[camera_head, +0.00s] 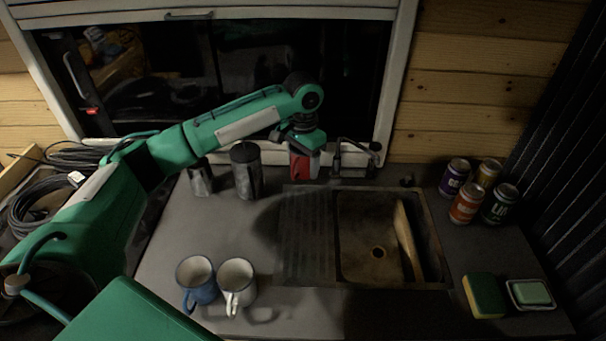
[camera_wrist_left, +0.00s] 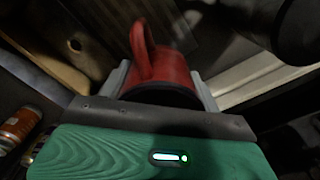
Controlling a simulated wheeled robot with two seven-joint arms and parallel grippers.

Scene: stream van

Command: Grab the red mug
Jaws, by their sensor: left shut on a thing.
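The red mug (camera_head: 298,165) is at the back of the counter, just left of the tap, partly covered by my left gripper (camera_head: 304,160). In the left wrist view the red mug (camera_wrist_left: 168,72) sits between the two grey fingers of my left gripper (camera_wrist_left: 165,85), with its handle toward the camera's upper left. The left gripper is shut on the mug. In the head view I cannot tell whether the mug's base touches the counter. My right gripper is not in view.
The sink (camera_head: 375,250) holds a wooden board (camera_head: 407,240). A dark canister (camera_head: 246,170) and a metal cup (camera_head: 201,178) stand left of the mug. A blue mug (camera_head: 197,284) and a white mug (camera_head: 237,284) stand at the front. Several cans (camera_head: 466,203) stand right.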

